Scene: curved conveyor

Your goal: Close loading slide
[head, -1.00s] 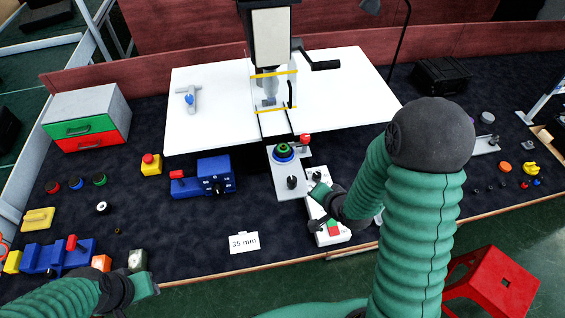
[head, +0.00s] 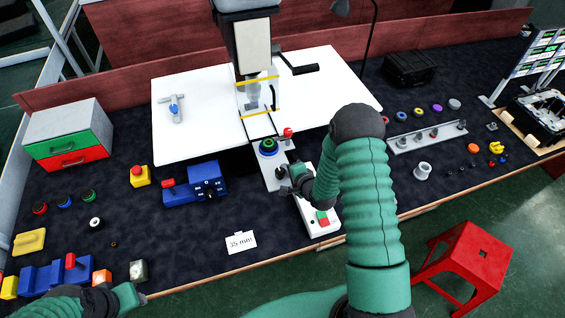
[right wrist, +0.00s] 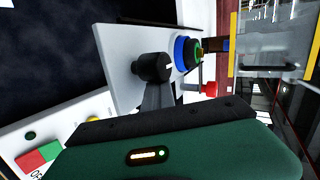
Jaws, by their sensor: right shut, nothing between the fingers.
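The loading slide (head: 270,181) is a light grey plate sticking out toward me from under the press (head: 250,60). It carries a blue and green ring part (head: 268,147) and a black knob (head: 281,171). In the right wrist view the knob (right wrist: 152,67) stands upright on the plate (right wrist: 115,45), with the ring part (right wrist: 185,52) beyond it. My right gripper (head: 288,181) is shut and empty, close by the knob; its finger tip (right wrist: 157,95) shows at the knob's near side. Whether they touch is unclear. My left gripper (head: 140,295) is low at left, its jaw state unclear.
A white control box (head: 318,212) with red and green buttons stands beside my right gripper. A "35 mm" card (head: 241,242) lies in front. A red knob (head: 288,132) stands at the slide's far right.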

